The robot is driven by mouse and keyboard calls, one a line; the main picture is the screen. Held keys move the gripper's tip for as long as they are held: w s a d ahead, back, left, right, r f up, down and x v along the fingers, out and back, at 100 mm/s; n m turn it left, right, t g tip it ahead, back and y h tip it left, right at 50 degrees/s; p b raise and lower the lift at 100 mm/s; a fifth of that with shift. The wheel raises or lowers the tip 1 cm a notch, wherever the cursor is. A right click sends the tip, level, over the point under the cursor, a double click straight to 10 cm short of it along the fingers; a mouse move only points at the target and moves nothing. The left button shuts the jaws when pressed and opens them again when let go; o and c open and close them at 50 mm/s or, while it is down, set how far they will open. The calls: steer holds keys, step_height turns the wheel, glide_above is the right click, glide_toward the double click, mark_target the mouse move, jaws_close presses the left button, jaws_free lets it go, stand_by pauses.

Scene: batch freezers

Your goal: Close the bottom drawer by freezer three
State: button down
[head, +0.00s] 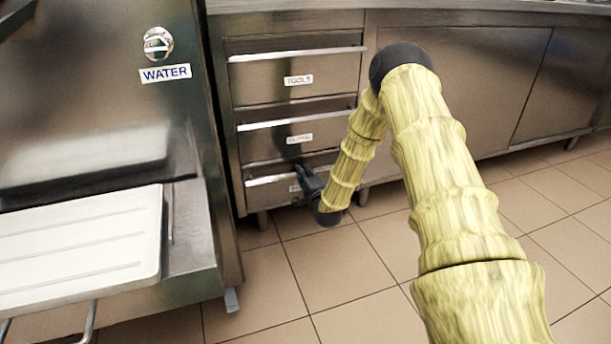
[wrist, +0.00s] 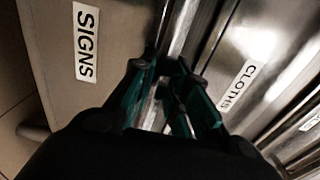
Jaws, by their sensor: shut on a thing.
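The bottom drawer (head: 271,194) is the lowest of three steel drawers under the counter. Its front carries a label reading SIGNS in the wrist view (wrist: 86,42). A bar handle (wrist: 184,28) runs along the top of that front. My gripper (head: 304,178) is at this handle, low down. In the wrist view its green-edged fingers (wrist: 164,72) are shut on the bar. The fingers hide part of the bar, and my gripper hides part of the drawer front in the head view. I cannot tell exactly how far the drawer stands out.
The middle drawer, labelled CLOTHS (wrist: 237,86), and the TOOLS drawer (head: 297,80) are above. A machine marked WATER (head: 165,73) with a white tray (head: 80,250) stands at left, close to the drawers. Tiled floor (head: 345,265) is open in front.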

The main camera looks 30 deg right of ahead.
steer(key=shift+w+d, duration=0.15)
steer(key=shift+w, duration=0.3)
steer(key=c, duration=1.4)
jaws_free()
steer(key=shift+w, duration=0.1)
steer(key=shift+o, duration=0.2)
steer(key=v, duration=1.2)
